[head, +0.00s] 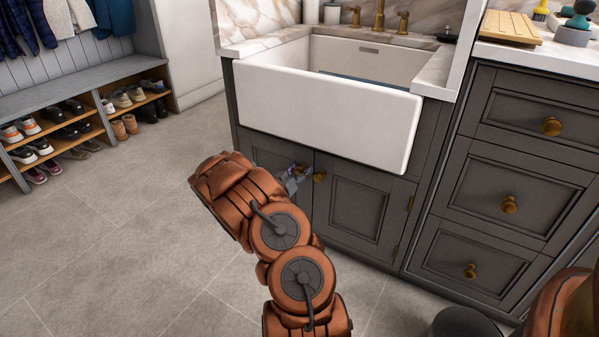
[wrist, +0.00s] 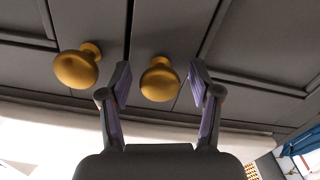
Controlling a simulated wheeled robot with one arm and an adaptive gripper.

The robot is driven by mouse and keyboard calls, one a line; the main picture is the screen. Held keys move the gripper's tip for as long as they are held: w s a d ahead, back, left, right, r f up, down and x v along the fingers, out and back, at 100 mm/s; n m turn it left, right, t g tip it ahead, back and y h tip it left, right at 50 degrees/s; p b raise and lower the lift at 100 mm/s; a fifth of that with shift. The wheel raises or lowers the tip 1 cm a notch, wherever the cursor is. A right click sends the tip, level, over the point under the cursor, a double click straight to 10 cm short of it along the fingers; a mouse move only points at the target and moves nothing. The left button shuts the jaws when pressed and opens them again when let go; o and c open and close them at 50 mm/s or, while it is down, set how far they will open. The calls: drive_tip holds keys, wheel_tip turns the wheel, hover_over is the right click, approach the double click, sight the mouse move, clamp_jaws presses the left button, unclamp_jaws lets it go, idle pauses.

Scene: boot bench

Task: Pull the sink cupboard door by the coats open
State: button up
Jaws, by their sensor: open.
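The sink cupboard has two dark grey doors under a white sink, and both look shut. The left door, by the coats (head: 262,148), is partly hidden by my arm in the head view. Its brass knob (wrist: 159,82) is on the right in the wrist view, and a bit of it shows in the head view (head: 299,169). My gripper (wrist: 160,76) is open, with one finger on each side of this knob. I cannot tell whether either finger touches it. In the head view my gripper (head: 292,181) is small and partly hidden by my arm.
The other door (head: 360,208) has its own brass knob (wrist: 77,67) close beside my gripper. The white sink (head: 325,110) juts out above the doors. Drawers (head: 505,195) stand to the right. A shoe bench (head: 75,80) is at the left, with clear floor (head: 120,220) between.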

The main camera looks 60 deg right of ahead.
drive_tip(key=shift+c, duration=0.3)
clamp_jaws()
drive_tip(key=shift+a, duration=0.1)
idle(0.4)
